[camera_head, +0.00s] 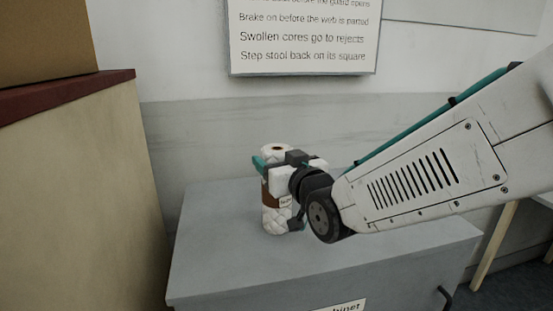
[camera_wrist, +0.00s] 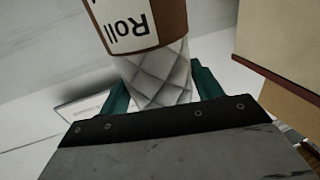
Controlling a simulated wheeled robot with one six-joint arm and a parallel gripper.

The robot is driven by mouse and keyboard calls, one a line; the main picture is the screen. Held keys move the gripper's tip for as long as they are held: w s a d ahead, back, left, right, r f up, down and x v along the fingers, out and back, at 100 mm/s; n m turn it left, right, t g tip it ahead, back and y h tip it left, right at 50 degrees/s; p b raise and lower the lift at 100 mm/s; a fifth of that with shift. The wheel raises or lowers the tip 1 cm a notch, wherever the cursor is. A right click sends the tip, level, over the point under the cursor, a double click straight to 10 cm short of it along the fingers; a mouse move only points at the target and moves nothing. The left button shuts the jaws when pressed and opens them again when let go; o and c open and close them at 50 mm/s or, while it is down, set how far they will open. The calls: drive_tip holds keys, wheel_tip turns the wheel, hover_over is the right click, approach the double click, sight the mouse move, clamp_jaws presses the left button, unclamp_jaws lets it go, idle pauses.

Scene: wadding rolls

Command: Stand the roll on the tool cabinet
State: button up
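The roll (camera_head: 276,218) is white and quilted with a brown band and a white label. It stands upright in the head view, its lower end at the top of the grey tool cabinet (camera_head: 215,275); whether it bears fully on the top is hard to tell. My gripper (camera_head: 272,168) reaches it from the right, around its upper part. In the wrist view, the teal fingers of my gripper (camera_wrist: 163,80) lie against both sides of the roll (camera_wrist: 160,65), seemingly touching it. The label reading "Roll" shows there upside down. My gripper hides part of the roll in the head view.
A tall beige cabinet (camera_head: 75,190) with a dark red top stands at the left, a brown box (camera_head: 45,40) on it. A sign (camera_head: 303,40) hangs on the wall behind. The cabinet top is bare around the roll. A wooden-legged piece (camera_head: 493,245) stands at the right.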

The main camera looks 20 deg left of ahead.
drive_tip(key=shift+o, duration=1.2)
drive_tip(key=shift+r, duration=0.1)
drive_tip(key=shift+s+r, duration=0.1)
drive_tip(key=shift+r, duration=0.05)
drive_tip(key=v, duration=1.2)
